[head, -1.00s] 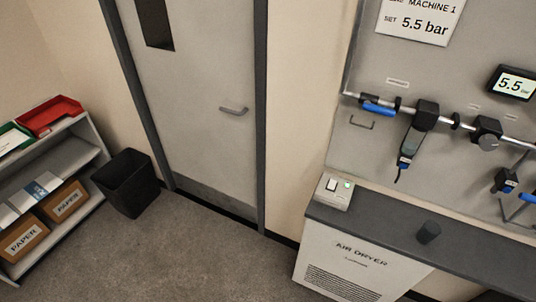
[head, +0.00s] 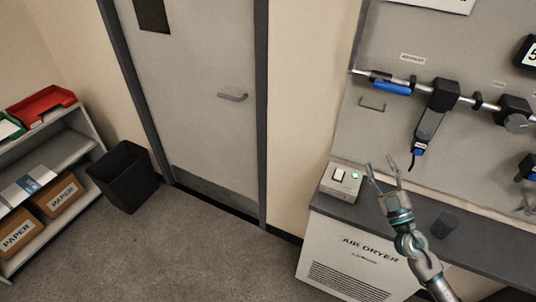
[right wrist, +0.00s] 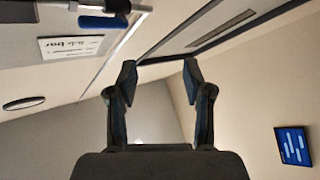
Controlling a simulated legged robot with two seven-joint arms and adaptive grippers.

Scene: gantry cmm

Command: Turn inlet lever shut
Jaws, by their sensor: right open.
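The inlet lever (head: 392,87) has a blue handle. It lies roughly along the silver pipe (head: 362,73) at the pipe's left end on the grey wall panel. A blue handle (right wrist: 103,22), probably the same lever, shows at the top left of the right wrist view. My right gripper (head: 380,163) points up in front of the panel, below the lever in the head view and apart from it. Its two fingers are spread with nothing between them, as the right wrist view (right wrist: 159,70) also shows. My left gripper is not in view.
A black filter unit (head: 431,120) hangs on the pipe right of the lever. Below stand the air dryer (head: 340,255) and a small switch box (head: 341,182) on a dark ledge. A door (head: 205,100), a black bin (head: 125,177) and a shelf (head: 60,160) are left. The floor between is clear.

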